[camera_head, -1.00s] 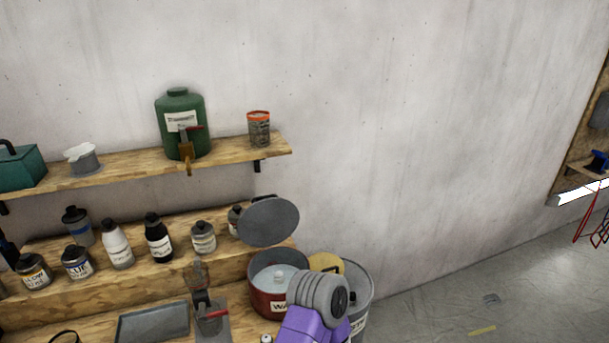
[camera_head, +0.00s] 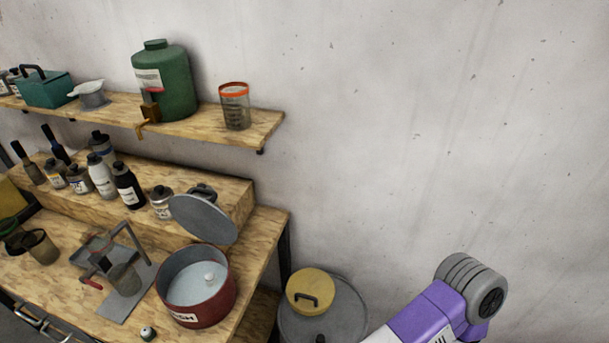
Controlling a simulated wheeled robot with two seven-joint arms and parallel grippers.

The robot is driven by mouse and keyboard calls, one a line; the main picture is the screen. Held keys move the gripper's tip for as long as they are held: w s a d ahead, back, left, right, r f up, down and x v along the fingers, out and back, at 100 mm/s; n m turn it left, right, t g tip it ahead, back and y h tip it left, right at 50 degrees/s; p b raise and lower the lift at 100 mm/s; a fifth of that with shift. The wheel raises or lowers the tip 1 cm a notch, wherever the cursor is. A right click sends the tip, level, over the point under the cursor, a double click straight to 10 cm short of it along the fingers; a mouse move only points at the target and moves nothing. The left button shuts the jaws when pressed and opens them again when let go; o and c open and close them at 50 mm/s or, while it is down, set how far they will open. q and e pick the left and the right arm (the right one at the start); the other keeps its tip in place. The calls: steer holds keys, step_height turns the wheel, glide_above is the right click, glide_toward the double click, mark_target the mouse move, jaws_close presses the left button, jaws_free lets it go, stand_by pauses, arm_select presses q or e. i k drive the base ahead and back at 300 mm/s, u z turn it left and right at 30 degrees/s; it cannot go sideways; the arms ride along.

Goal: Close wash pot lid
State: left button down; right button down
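The wash pot (camera_head: 233,299) is a red round pot with a label on its front, standing at the right end of the workbench. Its grey round lid (camera_head: 203,219) is open and tilted up behind the pot's rim. Pale contents with a small white knob-like piece show inside. A purple and grey link of my arm shows at the lower right, apart from the pot. Neither of my grippers is in view.
The wooden bench (camera_head: 262,232) also holds a metal hand-press-like stand (camera_head: 122,280) left of the pot and several bottles on a raised step. A grey bin (camera_head: 345,310) with a yellow lid piece (camera_head: 311,291) stands right of the bench. A shelf with a green jug (camera_head: 165,80) hangs above.

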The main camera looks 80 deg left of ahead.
mark_target(199, 216)
steer(key=i, duration=0.55)
steer(key=u, duration=3.95)
steer(key=i, duration=0.5)
steer(key=z, duration=0.05)
